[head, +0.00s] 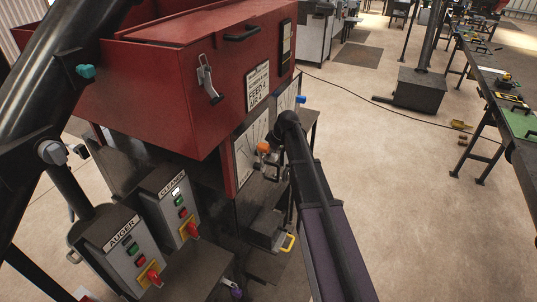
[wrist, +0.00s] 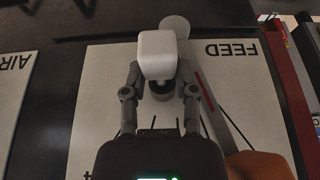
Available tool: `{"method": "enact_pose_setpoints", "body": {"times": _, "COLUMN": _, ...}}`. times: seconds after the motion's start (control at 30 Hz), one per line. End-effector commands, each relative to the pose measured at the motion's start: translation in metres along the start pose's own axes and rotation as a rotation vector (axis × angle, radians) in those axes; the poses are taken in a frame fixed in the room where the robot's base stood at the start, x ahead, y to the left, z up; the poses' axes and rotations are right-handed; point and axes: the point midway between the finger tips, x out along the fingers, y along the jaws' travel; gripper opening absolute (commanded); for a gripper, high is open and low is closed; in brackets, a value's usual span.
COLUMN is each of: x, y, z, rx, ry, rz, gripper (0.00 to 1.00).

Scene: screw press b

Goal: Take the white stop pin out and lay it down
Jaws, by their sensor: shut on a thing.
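In the wrist view the white stop pin (wrist: 157,52) has a blocky white head, with a short grey part below it. My gripper (wrist: 158,85) is shut on it, a finger on each side. The pin is in front of the FEED plate (wrist: 225,100), by the grey feed lever (wrist: 207,90) with its orange knob (wrist: 258,165). I cannot tell whether its stem is still in a hole. In the head view my gripper (head: 270,160) is beside the orange knob (head: 264,147), against the machine's side; the pin is not clear there.
The red machine body (head: 190,80) stands close on the left, with a blue knob (head: 301,99) above my gripper. A yellow handle (head: 288,242) sticks out below. The AUGER (head: 125,248) and CLEANER (head: 172,205) boxes stand at front left. Open floor (head: 430,220) lies to the right.

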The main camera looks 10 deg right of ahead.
Motion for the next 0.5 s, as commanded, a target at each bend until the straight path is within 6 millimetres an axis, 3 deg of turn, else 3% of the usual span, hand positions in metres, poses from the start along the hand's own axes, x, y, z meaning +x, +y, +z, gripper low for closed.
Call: {"method": "enact_pose_setpoints", "body": {"times": 0.5, "x": -0.0034, "y": -0.0005, "z": 0.0084, "rx": 0.000, "ry": -0.001, "rz": -0.001, "gripper": 0.00}}
